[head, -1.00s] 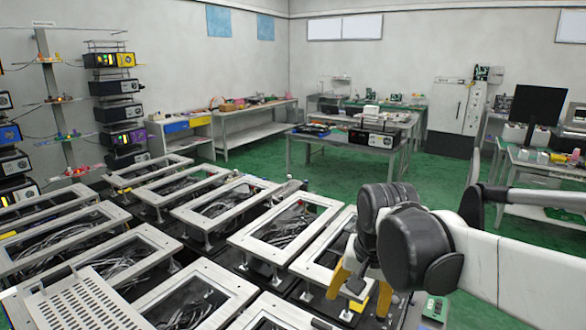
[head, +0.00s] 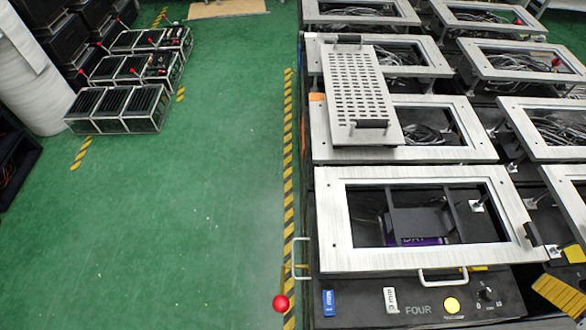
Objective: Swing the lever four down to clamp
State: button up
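The fixture marked FOUR (head: 418,310) stands at the lower right in the head view. It has a pale rectangular frame (head: 333,240) on top and a dark front panel. A red ball knob (head: 281,303), seemingly the lever's end, shows just left of the panel; its rod cannot be made out. A pale U-shaped handle (head: 300,258) is at the fixture's left side. Yellow ridged parts, apparently my gripper (head: 558,297), show at the lower right edge, over the fixture's right side and apart from the red knob. Most of the gripper is out of view.
A perforated metal plate (head: 360,88) with black handles lies on the fixture behind. More framed fixtures fill the right. Black racks (head: 120,108) stand at the upper left.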

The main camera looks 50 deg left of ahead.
aim_at(281, 303)
jog(key=u, duration=0.45)
jog(key=k+j+u, duration=0.1)
jog(key=u, duration=0.75)
jog(key=j+u, duration=0.1)
jog(key=u, duration=0.35)
jog(key=j+u, duration=0.1)
jog(key=u, duration=0.3)
jog(key=k+j+z, duration=0.5)
